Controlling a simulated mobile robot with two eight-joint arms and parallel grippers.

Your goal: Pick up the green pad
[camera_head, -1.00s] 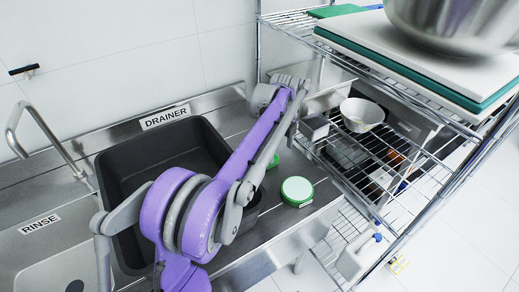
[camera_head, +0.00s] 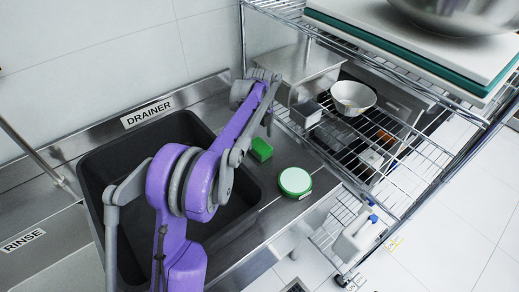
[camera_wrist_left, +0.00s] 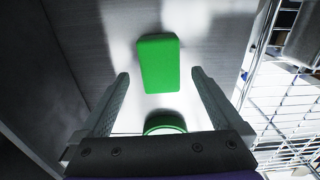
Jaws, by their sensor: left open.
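The green pad (camera_head: 261,149) is a small bright green block lying on the steel counter, right of the dark sink basin. In the left wrist view the pad (camera_wrist_left: 158,63) lies flat between and a little beyond my fingertips, with nothing touching it. My left gripper (camera_wrist_left: 160,76) is open and empty, with one finger to each side of the pad's line. In the head view my left gripper (camera_head: 269,121) is mostly hidden by its own arm, just above the pad. My right gripper is not in view.
The drainer basin (camera_head: 120,165) is at left. A wire rack (camera_head: 400,160) with a bowl (camera_head: 353,97) stands at right.

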